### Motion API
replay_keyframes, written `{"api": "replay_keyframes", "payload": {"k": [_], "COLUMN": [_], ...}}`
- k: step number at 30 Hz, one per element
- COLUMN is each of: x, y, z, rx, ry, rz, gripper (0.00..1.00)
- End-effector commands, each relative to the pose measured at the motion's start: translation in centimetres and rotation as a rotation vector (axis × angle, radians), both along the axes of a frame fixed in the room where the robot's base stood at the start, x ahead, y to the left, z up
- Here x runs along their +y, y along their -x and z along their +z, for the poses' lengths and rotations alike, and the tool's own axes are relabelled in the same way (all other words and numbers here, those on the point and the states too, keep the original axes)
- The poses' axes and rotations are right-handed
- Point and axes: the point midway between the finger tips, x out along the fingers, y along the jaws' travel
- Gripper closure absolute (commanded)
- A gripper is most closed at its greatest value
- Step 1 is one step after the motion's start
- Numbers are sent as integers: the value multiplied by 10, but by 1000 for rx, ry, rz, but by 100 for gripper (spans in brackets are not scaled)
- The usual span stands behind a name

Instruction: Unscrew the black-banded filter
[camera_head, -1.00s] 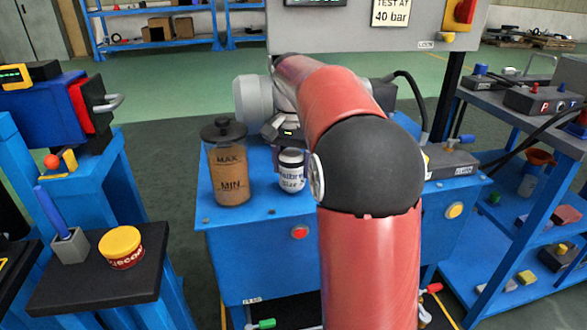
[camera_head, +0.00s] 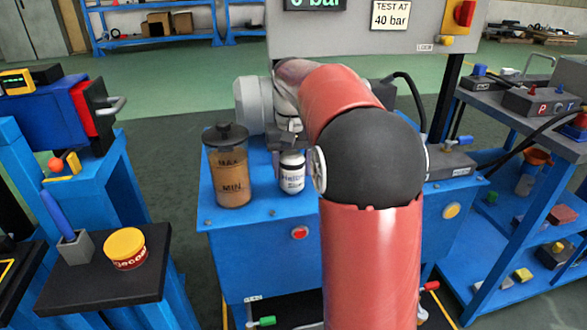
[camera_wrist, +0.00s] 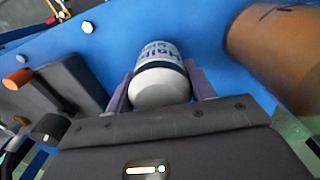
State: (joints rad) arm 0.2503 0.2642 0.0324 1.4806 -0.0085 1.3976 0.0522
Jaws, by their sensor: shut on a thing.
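The filter (camera_head: 292,176) is a small white canister with dark lettering and a dark band near its top. It stands upright on the front of the blue bench, right of the brown reservoir. The filter's thread and seat cannot be made out.
The brown reservoir (camera_head: 231,172) with a black cap stands close left of the filter. The blue bench (camera_head: 245,235) has a red button on its front. A yellow-lidded tin (camera_head: 125,248) stands on a dark shelf at left. A blue cart (camera_head: 520,220) stands at right.

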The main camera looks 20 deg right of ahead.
Motion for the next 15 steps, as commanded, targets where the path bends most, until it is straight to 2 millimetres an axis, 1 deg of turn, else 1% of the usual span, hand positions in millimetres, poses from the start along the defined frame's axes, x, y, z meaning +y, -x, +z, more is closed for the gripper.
{"api": "replay_keyframes", "payload": {"k": [5, 8, 12, 15], "x": [0, 0, 0, 0], "y": [0, 0, 0, 0], "z": [2, 4, 5, 3], "rx": [-4, -3, -3, -4], "ry": [0, 0, 0, 1], "rz": [20, 125, 322, 414], "gripper": [72, 72, 72, 72]}}
